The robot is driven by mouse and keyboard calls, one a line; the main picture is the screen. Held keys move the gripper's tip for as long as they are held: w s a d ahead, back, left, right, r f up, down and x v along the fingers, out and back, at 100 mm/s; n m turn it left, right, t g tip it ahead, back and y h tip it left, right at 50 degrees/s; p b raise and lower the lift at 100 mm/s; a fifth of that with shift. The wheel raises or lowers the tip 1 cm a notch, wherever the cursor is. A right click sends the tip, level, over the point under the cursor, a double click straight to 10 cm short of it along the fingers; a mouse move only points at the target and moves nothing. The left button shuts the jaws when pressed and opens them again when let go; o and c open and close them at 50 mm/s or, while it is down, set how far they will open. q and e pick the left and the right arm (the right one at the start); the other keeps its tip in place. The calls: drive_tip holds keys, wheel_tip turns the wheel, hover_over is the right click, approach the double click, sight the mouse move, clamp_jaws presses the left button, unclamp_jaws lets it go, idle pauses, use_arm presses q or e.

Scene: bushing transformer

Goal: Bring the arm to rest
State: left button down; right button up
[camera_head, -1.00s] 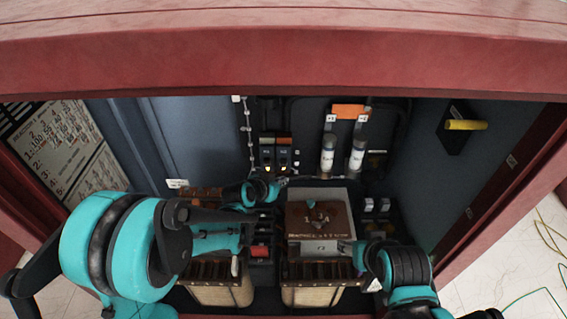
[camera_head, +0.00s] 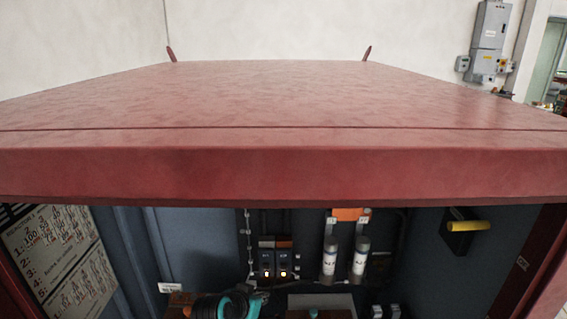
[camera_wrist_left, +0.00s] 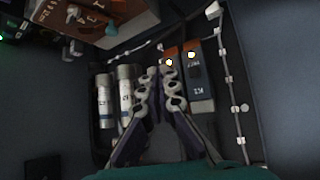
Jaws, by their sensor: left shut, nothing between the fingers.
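My left gripper (camera_wrist_left: 160,76) shows in the left wrist view with its two jointed fingers drawn together and nothing between them. Its tips are over the cabinet's inside, close to two grey modules with orange tops (camera_wrist_left: 198,75); whether they touch cannot be told. In the head view only a teal and black part of my left arm (camera_head: 230,306) shows at the bottom edge, inside the cabinet (camera_head: 280,175). My right gripper is outside both views.
Two white cylindrical fuses (camera_head: 330,258) hang under an orange block (camera_head: 350,214) on the back wall. A yellow handle (camera_head: 465,227) sticks out at the right wall. A brown labelled block (camera_wrist_left: 85,15) is at top left in the wrist view. The cabinet's red roof spans above.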

use_arm(q)
drive_tip(key=s+a+n+g+y+b, duration=0.1)
drive_tip(key=s+a+n+y, duration=0.1)
drive_tip(key=s+a, duration=0.4)
drive_tip(key=s+a+f+n+y+b, duration=0.1)
drive_tip(key=s+a, duration=0.4)
drive_tip(key=s, duration=0.9)
drive_tip(key=shift+a+f+n+g+y+b, duration=0.15)
drive_tip(key=shift+a+n+g+y+b, duration=0.3)
drive_tip(key=shift+n, duration=0.25)
drive_tip(key=shift+s, duration=0.1)
